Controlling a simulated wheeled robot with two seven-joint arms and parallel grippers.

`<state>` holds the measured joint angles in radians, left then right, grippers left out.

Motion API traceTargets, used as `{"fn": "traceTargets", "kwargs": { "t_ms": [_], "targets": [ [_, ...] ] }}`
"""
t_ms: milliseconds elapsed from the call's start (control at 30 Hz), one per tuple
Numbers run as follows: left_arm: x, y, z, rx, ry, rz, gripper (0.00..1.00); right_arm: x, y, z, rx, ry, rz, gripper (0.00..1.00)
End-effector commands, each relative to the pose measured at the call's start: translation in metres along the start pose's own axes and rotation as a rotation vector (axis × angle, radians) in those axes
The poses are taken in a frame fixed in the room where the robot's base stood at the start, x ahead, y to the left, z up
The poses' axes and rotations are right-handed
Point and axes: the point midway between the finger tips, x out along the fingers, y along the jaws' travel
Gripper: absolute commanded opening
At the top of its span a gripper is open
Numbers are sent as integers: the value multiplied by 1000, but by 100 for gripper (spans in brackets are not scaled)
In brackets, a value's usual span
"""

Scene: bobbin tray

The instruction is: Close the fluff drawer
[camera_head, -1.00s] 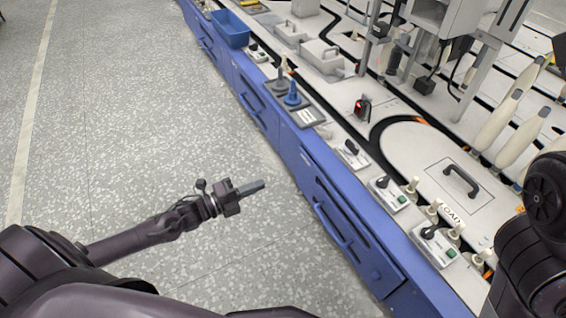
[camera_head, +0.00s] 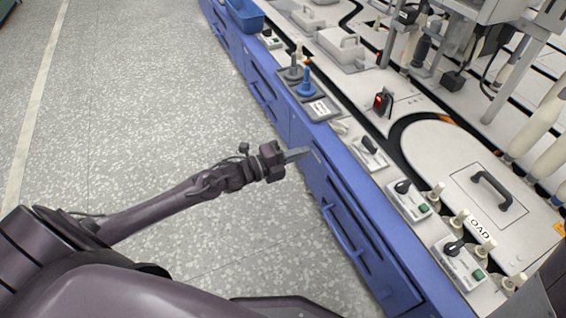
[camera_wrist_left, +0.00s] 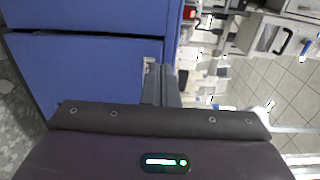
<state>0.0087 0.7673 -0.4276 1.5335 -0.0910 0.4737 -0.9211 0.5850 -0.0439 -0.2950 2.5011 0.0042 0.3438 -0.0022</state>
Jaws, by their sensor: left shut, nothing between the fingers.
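A blue drawer front (camera_head: 378,262) with a long blue handle (camera_head: 345,230) is set in the side of the blue machine. A dark line runs along its upper edge; I cannot tell how far it stands out. My left gripper (camera_head: 302,154) is shut and empty, with its fingertips beside the far upper end of this front. Whether they touch it is unclear. In the left wrist view, the shut fingers (camera_wrist_left: 162,84) point at blue panels (camera_wrist_left: 85,75) with a dark gap above them. My right gripper is out of view.
Another blue front with a handle (camera_head: 262,92) lies farther along the machine. On the worktop are switch boxes (camera_head: 408,200), a blue-knobbed spindle (camera_head: 305,82) and a blue bin (camera_head: 245,14). The speckled floor (camera_head: 150,120) left of the machine is clear.

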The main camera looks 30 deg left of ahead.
Motion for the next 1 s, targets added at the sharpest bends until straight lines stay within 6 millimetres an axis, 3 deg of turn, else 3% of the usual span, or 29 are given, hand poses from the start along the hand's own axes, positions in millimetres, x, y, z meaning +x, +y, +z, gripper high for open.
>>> {"fn": "traceTargets", "kwargs": {
  "t_ms": [167,533,767,1000],
  "targets": [
    [10,0,0,1,-1,-1,0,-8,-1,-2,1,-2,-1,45],
    [12,-1,0,0,-1,-1,0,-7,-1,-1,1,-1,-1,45],
    [32,-1,1,0,-2,0,0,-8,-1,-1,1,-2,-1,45],
    [32,-2,2,2,-5,-2,0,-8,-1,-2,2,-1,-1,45]
  ]
}}
